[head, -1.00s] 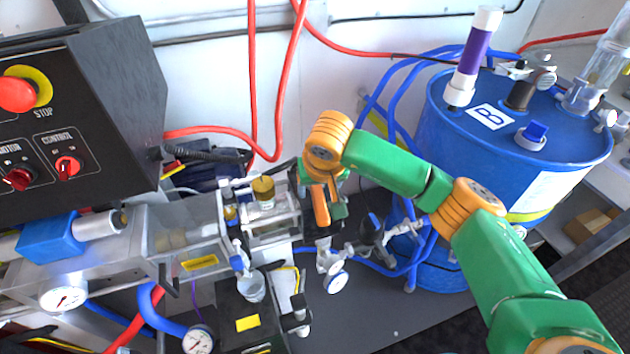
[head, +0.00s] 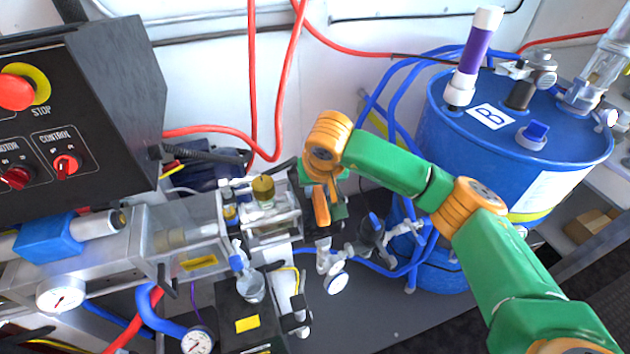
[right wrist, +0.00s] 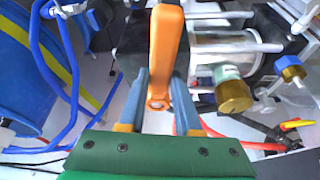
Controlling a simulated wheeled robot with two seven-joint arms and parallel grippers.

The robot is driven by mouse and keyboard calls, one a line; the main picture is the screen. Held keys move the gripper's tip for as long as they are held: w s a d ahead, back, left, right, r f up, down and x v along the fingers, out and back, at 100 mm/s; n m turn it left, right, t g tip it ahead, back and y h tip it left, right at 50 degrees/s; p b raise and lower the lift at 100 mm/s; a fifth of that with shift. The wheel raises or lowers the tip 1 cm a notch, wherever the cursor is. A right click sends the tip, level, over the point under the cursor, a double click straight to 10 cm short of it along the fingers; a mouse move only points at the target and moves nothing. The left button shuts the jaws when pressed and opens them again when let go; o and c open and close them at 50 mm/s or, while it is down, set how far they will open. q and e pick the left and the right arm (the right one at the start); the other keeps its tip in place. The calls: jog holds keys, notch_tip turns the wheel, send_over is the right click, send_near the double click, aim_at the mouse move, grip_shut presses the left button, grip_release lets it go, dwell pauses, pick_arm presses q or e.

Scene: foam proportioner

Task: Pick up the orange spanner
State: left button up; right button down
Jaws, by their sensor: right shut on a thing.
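The orange spanner (right wrist: 164,45) stands out in the right wrist view, running up from between my fingers, with its ringed lower end near the palm. My right gripper (right wrist: 161,78) is shut on it, with one blue-grey finger on each side. In the head view my right arm comes in from the right, and the right gripper (head: 323,183) is largely hidden under its orange wrist. The spanner (head: 321,207) shows there as a short orange bar beside the pump assembly. My left gripper is not in view.
The metal pump assembly with a brass cap (head: 263,188) is close on the left. A black control box (head: 110,100) stands at far left. A blue drum (head: 440,140) with blue hoses is on the right. Red hoses (head: 285,90) hang behind.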

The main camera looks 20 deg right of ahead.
jog(key=shift+r+p, duration=0.45)
jog(key=shift+p, duration=0.05)
notch_tip(320, 180, up, 2)
jog(key=shift+w+b, duration=0.1)
jog(key=shift+b, duration=1.1)
jog(key=s+d+r+b, duration=0.1)
jog(key=s+d+r, duration=0.1)
jog(key=s+r, duration=0.3)
jog(key=s+d+r+b, duration=0.1)
jog(key=s+d+r, duration=0.1)
jog(key=s+r, duration=0.3)
jog(key=s, duration=0.3)
jog(key=shift+s+d+r, duration=0.2)
jog(key=shift+d+r, duration=0.1)
jog(key=shift+d, duration=0.05)
